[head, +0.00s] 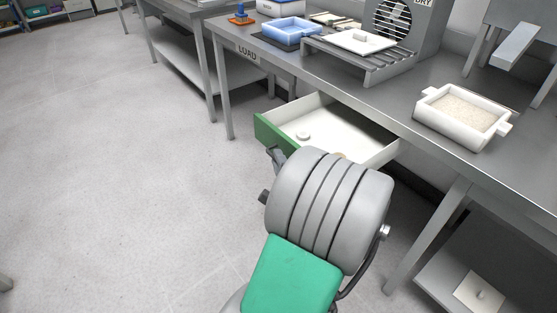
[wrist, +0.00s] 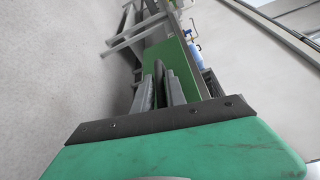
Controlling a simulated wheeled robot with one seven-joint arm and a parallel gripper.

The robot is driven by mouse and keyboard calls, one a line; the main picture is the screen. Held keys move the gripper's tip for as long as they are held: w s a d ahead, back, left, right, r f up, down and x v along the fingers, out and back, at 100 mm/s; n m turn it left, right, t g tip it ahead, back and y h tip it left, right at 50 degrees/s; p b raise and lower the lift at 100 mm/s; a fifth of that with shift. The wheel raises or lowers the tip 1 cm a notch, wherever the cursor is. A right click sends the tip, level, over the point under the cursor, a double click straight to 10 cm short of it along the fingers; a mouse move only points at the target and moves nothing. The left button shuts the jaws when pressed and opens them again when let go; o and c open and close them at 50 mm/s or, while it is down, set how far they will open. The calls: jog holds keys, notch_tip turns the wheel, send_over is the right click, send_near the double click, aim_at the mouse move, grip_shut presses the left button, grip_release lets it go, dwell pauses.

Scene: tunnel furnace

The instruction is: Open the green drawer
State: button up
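The green drawer (head: 268,136) is pulled out from under the steel workbench, with its white interior exposed. Its green front faces left and shows in the wrist view (wrist: 172,66) just ahead of my fingers. In the head view my arm hides most of the gripper and the drawer's near corner. The handle and what lies between the fingers cannot be made out.
The workbench (head: 400,105) carries a blue tray (head: 291,29), a slatted rack (head: 355,60) with a white lid, a fan unit (head: 405,25) and a white sand-filled container (head: 460,115). A bench leg (head: 425,235) stands right of my arm. The floor at left is clear.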

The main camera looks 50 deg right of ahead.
jog(key=o, duration=0.3)
jog(key=v, duration=0.7)
jog(key=shift+s+a, duration=0.25)
jog(key=shift+s, duration=0.05)
